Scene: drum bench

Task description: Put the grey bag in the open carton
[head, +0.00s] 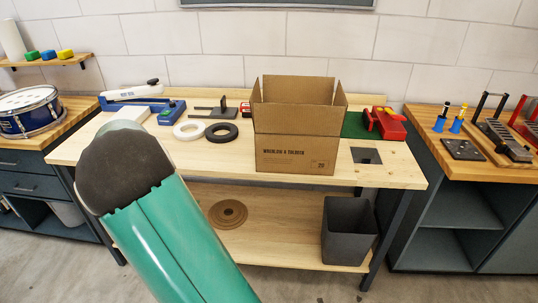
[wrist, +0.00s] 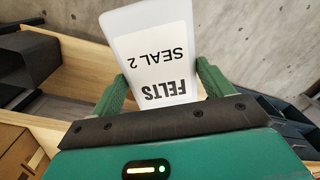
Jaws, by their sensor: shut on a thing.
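My gripper (wrist: 162,78) is shut on a pale grey bag (wrist: 115,25), with one green finger on each side of it. The bag has a white label reading FELTS SEAL 2, upside down in the wrist view. The bag cannot be made out in the head view, where my own arm fills the front left. The open carton (head: 283,152) stands upright on the bench at centre right in the head view. Its flaps are raised. Its floor is hidden by the front wall.
The wooden bench (head: 375,175) also holds a white ring (head: 189,130), a black ring (head: 221,132), a blue device (head: 172,113) and a red tool (head: 384,123). A dark bin (head: 349,232) stands on the lower shelf. A drum (head: 28,112) is at the left.

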